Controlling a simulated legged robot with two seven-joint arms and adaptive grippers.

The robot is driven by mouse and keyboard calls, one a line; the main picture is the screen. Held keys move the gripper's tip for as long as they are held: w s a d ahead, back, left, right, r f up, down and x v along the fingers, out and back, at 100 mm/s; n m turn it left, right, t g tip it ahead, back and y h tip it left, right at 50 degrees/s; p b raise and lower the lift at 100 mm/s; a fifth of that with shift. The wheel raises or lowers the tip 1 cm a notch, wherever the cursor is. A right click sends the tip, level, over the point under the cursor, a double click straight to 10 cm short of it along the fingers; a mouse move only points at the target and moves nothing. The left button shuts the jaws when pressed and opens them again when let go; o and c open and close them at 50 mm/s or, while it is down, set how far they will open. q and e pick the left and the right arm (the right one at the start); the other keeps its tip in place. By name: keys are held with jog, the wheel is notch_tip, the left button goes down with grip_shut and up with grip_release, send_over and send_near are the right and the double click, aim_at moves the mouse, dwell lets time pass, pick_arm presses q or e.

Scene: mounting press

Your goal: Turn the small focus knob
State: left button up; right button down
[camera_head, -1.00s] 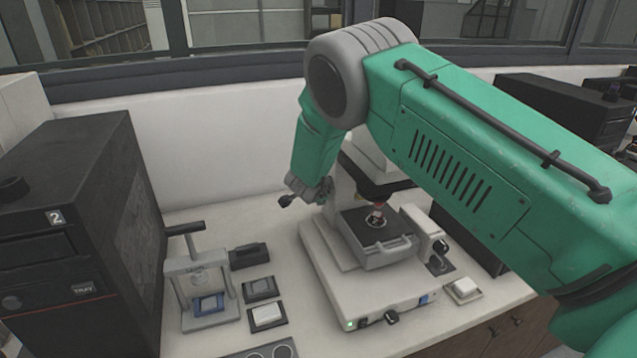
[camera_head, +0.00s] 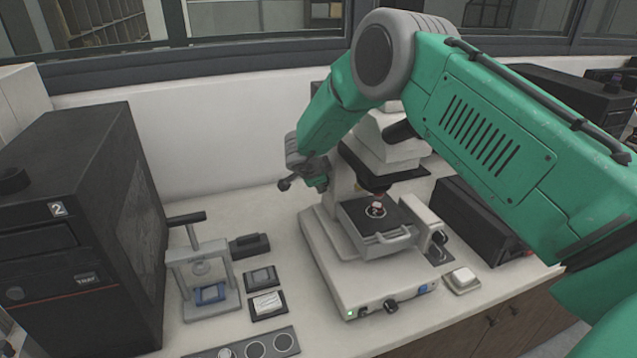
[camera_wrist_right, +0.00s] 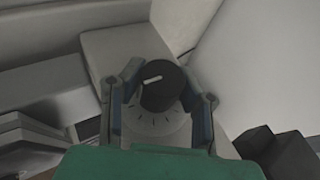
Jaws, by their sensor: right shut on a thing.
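The white microscope (camera_head: 335,262) stands on the bench, with a small mount on its dark stage (camera_head: 355,212). The black round focus knob (camera_wrist_right: 163,90) shows in the right wrist view; its white pointer line lies nearly level, rising slightly to the right. A pale dial disc (camera_wrist_right: 150,128) with dark tick marks lies behind it. My right gripper (camera_wrist_right: 158,84) is shut on the knob, one finger on each side. In the head view my right gripper (camera_head: 305,180) is at the microscope's left side; the knob cannot be made out there. My left gripper is not in view.
A small hand press (camera_head: 205,270) and dark trays (camera_head: 262,280) stand left of the microscope. A large black unit (camera_head: 85,240) marked 2 is at the far left. A black box (camera_head: 475,225) stands to the right. Bare bench shows in front of the microscope.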

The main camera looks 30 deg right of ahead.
jog(key=shift+d, duration=0.1)
jog(key=c, duration=1.1)
grip_release()
jog(key=shift+r, duration=0.25)
jog(key=v, duration=1.1)
jog(key=shift+a+r, duration=0.1)
jog(key=shift+a, duration=0.1)
jog(key=shift+d, duration=0.1)
